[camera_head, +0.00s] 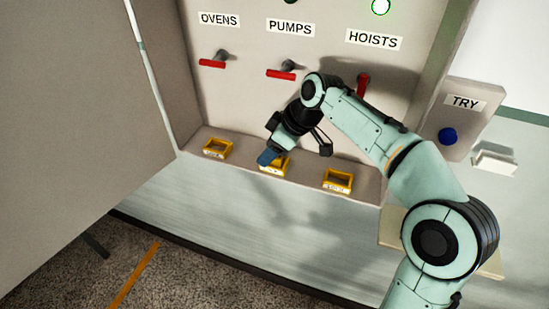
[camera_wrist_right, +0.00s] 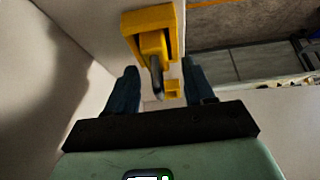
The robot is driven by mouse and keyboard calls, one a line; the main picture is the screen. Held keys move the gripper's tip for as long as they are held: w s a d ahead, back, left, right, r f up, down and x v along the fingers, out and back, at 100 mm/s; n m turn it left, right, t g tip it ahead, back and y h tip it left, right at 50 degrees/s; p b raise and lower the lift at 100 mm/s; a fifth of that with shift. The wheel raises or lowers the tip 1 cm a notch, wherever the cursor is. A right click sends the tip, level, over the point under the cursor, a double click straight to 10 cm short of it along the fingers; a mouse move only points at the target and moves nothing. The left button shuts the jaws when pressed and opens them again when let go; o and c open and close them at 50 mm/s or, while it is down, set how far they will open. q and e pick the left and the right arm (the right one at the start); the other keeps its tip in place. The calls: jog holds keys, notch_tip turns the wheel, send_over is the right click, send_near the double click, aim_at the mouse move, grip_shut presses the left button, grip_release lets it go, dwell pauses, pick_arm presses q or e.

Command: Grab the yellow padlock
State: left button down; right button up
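In the right wrist view, a yellow padlock (camera_wrist_right: 153,45) with a dark shackle (camera_wrist_right: 156,75) sits in a yellow open holder (camera_wrist_right: 135,22). My right gripper (camera_wrist_right: 160,85) is open, its blue fingers apart on either side of the shackle end; I cannot tell whether either touches it. In the head view, my right gripper (camera_head: 268,158) reaches down to the middle yellow holder (camera_head: 283,168) on the ledge under the PUMPS label. A blue finger covers part of that holder, and the padlock cannot be made out there. My left gripper is not in view.
Two more yellow holders, left (camera_head: 217,149) and right (camera_head: 338,181), stand on the ledge (camera_head: 307,172). Red handles for ovens (camera_head: 212,63), pumps (camera_head: 281,73) and hoists (camera_head: 363,84) project above. An open cabinet door (camera_head: 75,130) fills the left; a TRY box (camera_head: 467,115) is right.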

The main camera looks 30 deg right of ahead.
grip_shut()
jog(key=shift+r, duration=0.15)
